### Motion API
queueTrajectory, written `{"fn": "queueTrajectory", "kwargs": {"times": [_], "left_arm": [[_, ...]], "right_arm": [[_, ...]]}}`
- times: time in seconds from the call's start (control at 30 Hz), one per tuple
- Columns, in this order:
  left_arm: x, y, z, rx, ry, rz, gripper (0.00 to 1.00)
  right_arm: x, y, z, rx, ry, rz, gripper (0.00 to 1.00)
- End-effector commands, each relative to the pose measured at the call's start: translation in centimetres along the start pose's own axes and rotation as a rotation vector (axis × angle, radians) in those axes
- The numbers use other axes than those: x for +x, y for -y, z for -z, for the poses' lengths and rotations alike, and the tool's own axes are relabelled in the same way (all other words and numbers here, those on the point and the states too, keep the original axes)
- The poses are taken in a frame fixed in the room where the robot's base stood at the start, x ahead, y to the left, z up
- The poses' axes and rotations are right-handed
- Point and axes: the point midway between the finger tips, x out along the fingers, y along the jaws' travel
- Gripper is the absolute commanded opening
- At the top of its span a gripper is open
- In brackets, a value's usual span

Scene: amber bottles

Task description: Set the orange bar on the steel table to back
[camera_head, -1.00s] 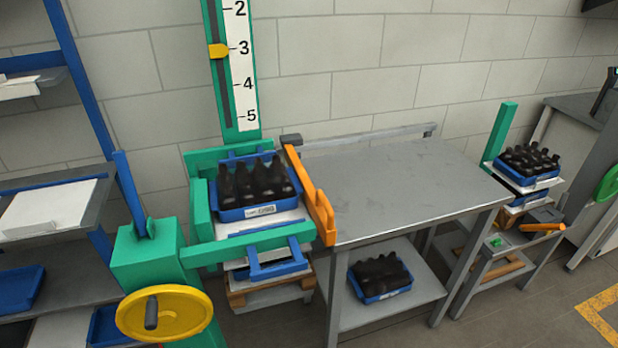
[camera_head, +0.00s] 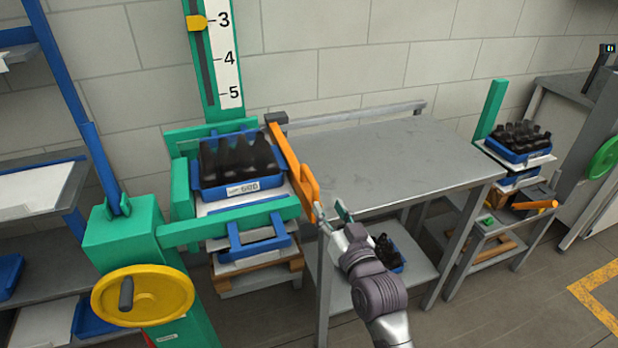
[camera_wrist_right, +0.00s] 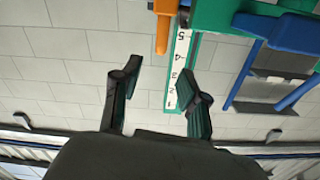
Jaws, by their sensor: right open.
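The orange bar (camera_head: 289,155) runs along the left edge of the steel table (camera_head: 410,155), between the table and the green crate lift. Its far end is by a dark grey block, and its near end has a raised orange plate. My right gripper (camera_head: 329,207) is open and empty, just right of the bar's near end, over the table's front left corner. I cannot tell whether it touches the bar. The right wrist view shows the open fingers (camera_wrist_right: 160,76) with the orange bar (camera_wrist_right: 163,32) beyond them. My left gripper is not in view.
A blue crate of dark bottles (camera_head: 238,190) sits on the green lift, left of the bar. A yellow handwheel (camera_head: 165,295) stands at front left. Another bottle crate (camera_head: 518,155) is at right. The tabletop is bare; a grey rail (camera_head: 350,115) runs along its back.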

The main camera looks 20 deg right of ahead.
Motion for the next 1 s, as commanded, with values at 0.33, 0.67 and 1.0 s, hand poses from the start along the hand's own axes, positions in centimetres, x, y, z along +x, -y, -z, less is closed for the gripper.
{"fn": "queueTrajectory", "kwargs": {"times": [0.33,0.67,1.0], "left_arm": [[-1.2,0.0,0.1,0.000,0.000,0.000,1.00],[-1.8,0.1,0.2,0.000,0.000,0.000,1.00],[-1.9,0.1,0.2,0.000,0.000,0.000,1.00]], "right_arm": [[6.7,0.1,0.2,0.001,0.001,0.001,0.43],[12.1,0.0,0.0,0.000,0.003,0.000,0.43],[13.2,0.0,-0.1,0.000,0.002,0.000,0.43]]}}
